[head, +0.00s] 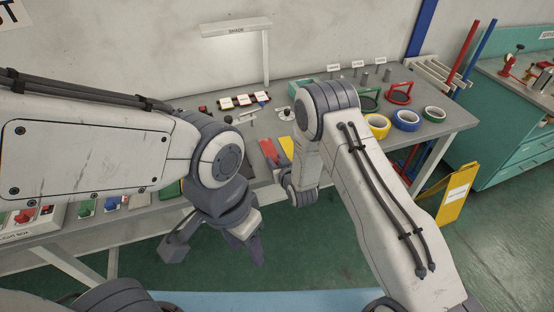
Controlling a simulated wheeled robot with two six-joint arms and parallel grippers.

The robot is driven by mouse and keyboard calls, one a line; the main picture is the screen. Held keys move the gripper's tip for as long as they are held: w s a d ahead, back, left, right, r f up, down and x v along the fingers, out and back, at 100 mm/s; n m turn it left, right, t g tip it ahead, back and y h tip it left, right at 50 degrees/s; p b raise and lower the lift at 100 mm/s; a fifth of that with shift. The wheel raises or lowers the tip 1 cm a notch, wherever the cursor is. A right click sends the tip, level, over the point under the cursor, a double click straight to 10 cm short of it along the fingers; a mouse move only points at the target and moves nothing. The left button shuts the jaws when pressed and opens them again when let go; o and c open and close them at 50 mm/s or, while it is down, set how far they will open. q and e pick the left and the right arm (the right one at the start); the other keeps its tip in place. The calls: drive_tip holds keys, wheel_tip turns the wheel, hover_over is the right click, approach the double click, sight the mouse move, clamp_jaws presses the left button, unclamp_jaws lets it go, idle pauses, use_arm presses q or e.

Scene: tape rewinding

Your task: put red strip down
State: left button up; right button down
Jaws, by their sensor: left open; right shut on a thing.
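The red strip (268,148) shows near the middle of the head view, at the workbench's front part, just left of a yellow strip (287,147). My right gripper (282,176) is at the lower end of the red strip and shut on it; its fingers are small and partly hidden by my wrist. I cannot tell whether the strip touches the bench top. My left gripper (248,249) is open and empty, low in front of the bench's front edge, pointing down and well apart from the strips.
A lamp (238,29) labelled "SHADE" stands behind. A yellow sign (456,197) stands at right.

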drive_tip(key=shift+f, duration=0.15)
drive_tip(key=c, duration=0.6)
unclamp_jaws()
